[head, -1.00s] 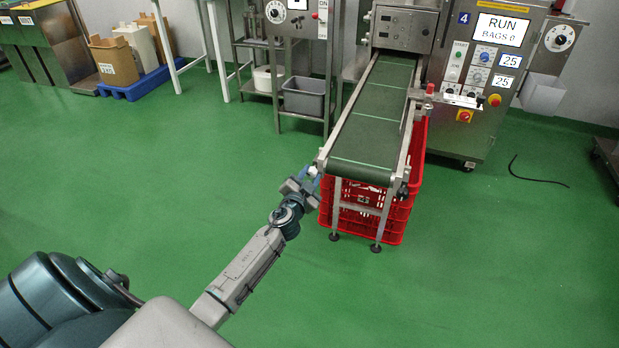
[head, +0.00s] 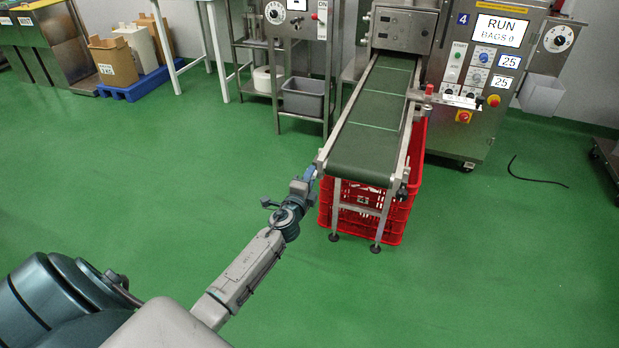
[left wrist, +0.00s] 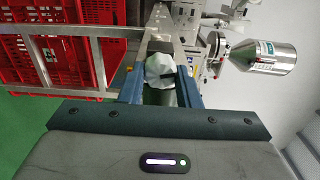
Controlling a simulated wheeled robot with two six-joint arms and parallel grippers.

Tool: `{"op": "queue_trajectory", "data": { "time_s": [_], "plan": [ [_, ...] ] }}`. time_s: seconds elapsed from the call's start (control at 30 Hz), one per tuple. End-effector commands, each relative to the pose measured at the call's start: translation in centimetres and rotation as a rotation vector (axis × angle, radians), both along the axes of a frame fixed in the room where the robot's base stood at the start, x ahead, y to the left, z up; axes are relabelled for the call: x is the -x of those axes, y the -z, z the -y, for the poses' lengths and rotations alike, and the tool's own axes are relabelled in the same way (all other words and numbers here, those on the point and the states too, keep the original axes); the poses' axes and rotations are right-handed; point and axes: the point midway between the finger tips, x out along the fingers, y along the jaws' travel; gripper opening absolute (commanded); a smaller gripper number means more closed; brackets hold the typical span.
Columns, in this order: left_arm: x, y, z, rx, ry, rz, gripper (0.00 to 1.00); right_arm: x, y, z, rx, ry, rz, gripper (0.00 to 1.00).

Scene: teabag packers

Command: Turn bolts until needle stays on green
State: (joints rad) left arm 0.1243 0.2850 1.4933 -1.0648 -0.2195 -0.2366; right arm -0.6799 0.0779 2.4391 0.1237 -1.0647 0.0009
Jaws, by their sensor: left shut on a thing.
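My left gripper (head: 309,174) is at the front left corner of the green conveyor belt (head: 362,165). In the left wrist view, the gripper (left wrist: 160,88) has its two blue fingers on either side of a pale, rounded bolt head or knob (left wrist: 161,70) and is shut on it. The fingers hide part of it. A second corner fitting (head: 402,191) shows at the belt's front right. No needle on a green zone can be made out. My right gripper is not in view.
A red crate (head: 409,210) stands under the conveyor. The packing machine (head: 477,125) behind it reads RUN, BAGS 0, and carries a round dial (head: 558,39). A grey bin (head: 303,97) sits on a rack at the back.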

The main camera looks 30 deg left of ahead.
Motion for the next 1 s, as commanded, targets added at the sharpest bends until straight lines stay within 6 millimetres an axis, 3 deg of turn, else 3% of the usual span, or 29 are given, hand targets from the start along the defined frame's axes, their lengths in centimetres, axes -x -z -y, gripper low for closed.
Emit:
{"op": "queue_trajectory", "data": {
  "time_s": [0.4, 1.0],
  "plan": [
    [0.06, 0.23, 0.05, -0.207, 0.001, -0.053, 0.07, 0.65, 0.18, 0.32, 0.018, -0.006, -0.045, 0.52],
    [0.08, 0.30, 0.07, -0.246, 0.001, -0.062, 0.07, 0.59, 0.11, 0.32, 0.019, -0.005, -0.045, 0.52]
  ]
}}
